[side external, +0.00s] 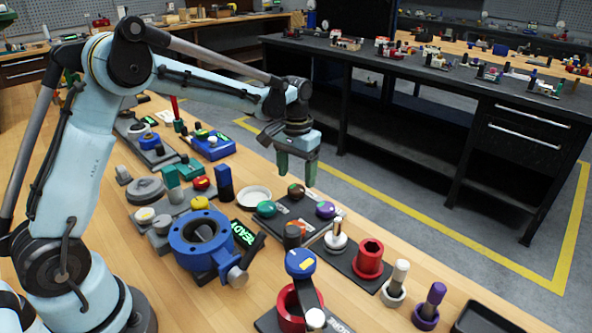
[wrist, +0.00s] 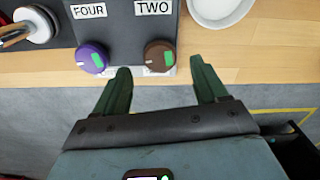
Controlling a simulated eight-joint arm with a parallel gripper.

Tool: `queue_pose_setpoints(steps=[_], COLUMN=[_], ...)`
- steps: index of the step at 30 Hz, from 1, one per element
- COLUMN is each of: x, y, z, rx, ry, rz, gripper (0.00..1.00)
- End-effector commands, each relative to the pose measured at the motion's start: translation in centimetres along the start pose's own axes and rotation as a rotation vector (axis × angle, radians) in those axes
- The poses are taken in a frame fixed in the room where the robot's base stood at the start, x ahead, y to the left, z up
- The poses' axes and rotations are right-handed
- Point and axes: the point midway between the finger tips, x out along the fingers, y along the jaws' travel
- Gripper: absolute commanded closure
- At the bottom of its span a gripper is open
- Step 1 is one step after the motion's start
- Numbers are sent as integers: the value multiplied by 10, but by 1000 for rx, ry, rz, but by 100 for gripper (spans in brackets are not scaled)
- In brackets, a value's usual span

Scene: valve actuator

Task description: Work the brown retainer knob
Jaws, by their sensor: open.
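The brown retainer knob (side external: 296,190) sits on a dark panel among green and purple knobs. In the wrist view the brown knob (wrist: 155,51) has a green patch and a pale mark, and is beside the label TWO. My gripper (side external: 298,172) is open and points down above the brown knob in the side view. In the wrist view its green fingers (wrist: 161,78) are spread wide, one to each side of the knob's line, with the knob just beyond the gap. Nothing is between the fingers, and they look apart from the knob.
The purple knob (wrist: 92,57), labelled FOUR, is left of the brown one. A green knob (side external: 266,208) is close by. A white dish (side external: 254,195), a blue valve body (side external: 202,238) and a red socket (side external: 370,258) stand around. The floor lies beyond the bench edge.

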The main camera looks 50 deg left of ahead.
Motion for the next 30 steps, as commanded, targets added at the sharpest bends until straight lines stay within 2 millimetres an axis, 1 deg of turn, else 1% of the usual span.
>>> queue_pose_setpoints(steps=[1,6,9,12,18,30], x=[-12,-45,-61,-73,-85,-87], y=[0,0,0,0,0,0], z=[0,0,0,0,0,2], rx=[0,0,0,0,0,2], ry=[0,0,0,0,0,6], rz=[0,0,0,0,0,0], gripper=[28,28,28,28,28,28])
